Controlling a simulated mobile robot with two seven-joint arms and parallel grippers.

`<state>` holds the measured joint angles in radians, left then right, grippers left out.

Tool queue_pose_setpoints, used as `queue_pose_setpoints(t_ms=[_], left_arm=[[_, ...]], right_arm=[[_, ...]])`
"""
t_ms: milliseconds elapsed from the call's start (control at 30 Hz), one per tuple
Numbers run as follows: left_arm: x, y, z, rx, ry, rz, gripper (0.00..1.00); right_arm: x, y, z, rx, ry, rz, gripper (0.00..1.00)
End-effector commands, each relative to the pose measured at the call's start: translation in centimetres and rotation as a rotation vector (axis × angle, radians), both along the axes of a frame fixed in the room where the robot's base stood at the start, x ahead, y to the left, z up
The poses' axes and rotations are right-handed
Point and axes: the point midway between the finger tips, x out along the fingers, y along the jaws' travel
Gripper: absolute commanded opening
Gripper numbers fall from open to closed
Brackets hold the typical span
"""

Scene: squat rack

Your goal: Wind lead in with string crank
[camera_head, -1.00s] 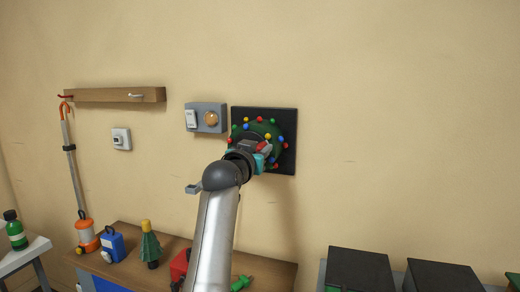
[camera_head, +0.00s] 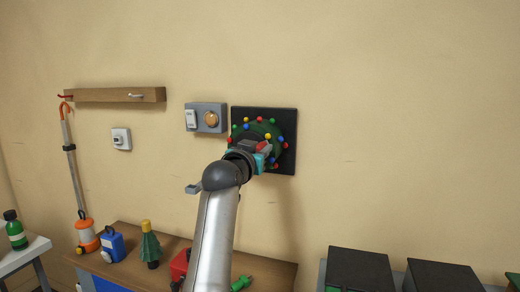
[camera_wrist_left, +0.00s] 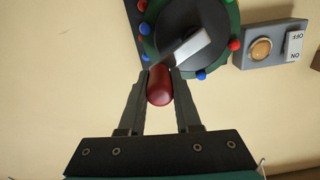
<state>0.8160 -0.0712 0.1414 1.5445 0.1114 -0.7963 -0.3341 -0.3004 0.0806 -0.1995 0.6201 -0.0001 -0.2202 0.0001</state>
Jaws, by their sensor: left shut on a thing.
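A green reel (camera_head: 270,130) with small coloured bulbs around it is mounted on a black square board (camera_head: 289,125) on the wall. In the left wrist view the reel has a dark round hub (camera_wrist_left: 190,22) with a grey crank arm (camera_wrist_left: 186,47). A red handle (camera_wrist_left: 160,88) sits at the outer end of that arm. My left gripper (camera_wrist_left: 160,80) is shut on the red handle, one finger on each side. In the head view my left gripper (camera_head: 262,155) is in front of the reel's lower part and hides much of the crank. My right gripper is out of view.
A grey switch box (camera_head: 206,117) with an ON/OFF switch and a round amber part is on the wall just left of the board. A wooden bench (camera_head: 135,239) with a small tree (camera_head: 150,246) stands below. Dark boxes (camera_head: 360,268) stand at lower right.

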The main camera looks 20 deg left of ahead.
Motion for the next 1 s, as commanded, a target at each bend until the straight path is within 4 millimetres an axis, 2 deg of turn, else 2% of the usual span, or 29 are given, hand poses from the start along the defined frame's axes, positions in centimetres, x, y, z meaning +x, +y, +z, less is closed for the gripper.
queue_pose_setpoints(t_ms=[567, 767, 1000], left_arm=[[0.0, -0.1, -0.3, 0.041, 0.002, 0.000, 0.00], [0.0, -0.3, -0.8, 0.151, -0.001, 0.001, 0.00], [0.0, -0.6, -1.9, 0.362, -0.007, 0.000, 0.00]], right_arm=[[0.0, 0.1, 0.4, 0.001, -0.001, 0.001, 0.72], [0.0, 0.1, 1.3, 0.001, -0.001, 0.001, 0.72], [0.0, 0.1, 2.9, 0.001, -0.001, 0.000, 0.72]])
